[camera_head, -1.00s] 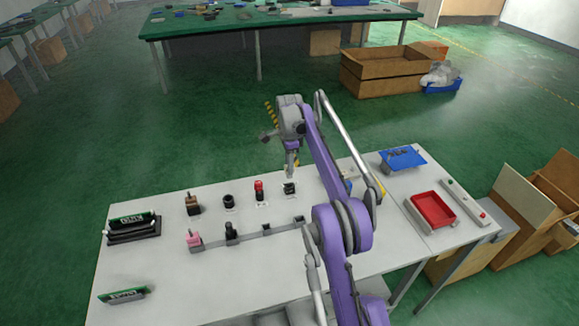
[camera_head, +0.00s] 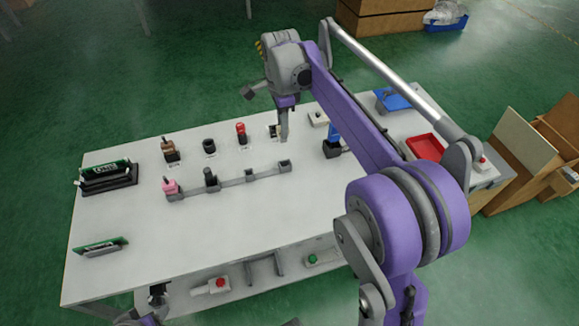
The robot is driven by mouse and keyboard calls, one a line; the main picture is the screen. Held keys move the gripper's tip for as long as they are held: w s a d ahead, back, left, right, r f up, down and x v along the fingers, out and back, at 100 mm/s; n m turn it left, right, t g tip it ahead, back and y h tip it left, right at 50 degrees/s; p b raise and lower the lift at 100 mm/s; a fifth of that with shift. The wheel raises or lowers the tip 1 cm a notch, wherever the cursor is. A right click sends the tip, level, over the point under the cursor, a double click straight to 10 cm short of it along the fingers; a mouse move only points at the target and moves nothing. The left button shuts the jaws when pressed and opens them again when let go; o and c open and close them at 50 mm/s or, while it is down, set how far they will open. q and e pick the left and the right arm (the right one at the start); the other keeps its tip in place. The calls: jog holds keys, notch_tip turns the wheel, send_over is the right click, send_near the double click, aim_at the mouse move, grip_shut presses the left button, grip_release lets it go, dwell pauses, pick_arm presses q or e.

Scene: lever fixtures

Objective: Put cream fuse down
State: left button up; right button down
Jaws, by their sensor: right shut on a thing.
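My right gripper (camera_head: 284,132) reaches down from above at the right end of the back row of fuse stands. It is shut on a small pale piece, apparently the cream fuse (camera_head: 274,131), which is mostly hidden by the fingers and a dark stand there. Whether the fuse touches the stand is too small to tell. In front, a grey rail (camera_head: 232,183) carries several holders. A pink fuse (camera_head: 170,186) and a black one (camera_head: 211,176) stand at its left; the holder at its right end (camera_head: 285,165) looks empty. A dark part at the bottom edge may be my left gripper (camera_head: 158,294).
The back row also holds a brown fuse (camera_head: 170,149), a black one (camera_head: 209,146) and a red one (camera_head: 241,131). Green boards in racks (camera_head: 108,178) stand at the left. A red tray (camera_head: 425,147) and blue tray (camera_head: 395,99) are at the right. The table's front middle (camera_head: 210,230) is clear.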

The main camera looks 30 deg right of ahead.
jog(key=f, duration=0.3)
jog(key=s+f, duration=0.1)
jog(key=f, duration=0.2)
jog(key=f+b, duration=0.1)
jog(key=f, duration=0.3)
jog(key=shift+s+a, duration=0.2)
jog(key=shift+s, duration=0.05)
jog(key=shift+f, duration=0.1)
jog(key=shift+f, duration=0.15)
jog(key=c, duration=0.8)
grip_release()
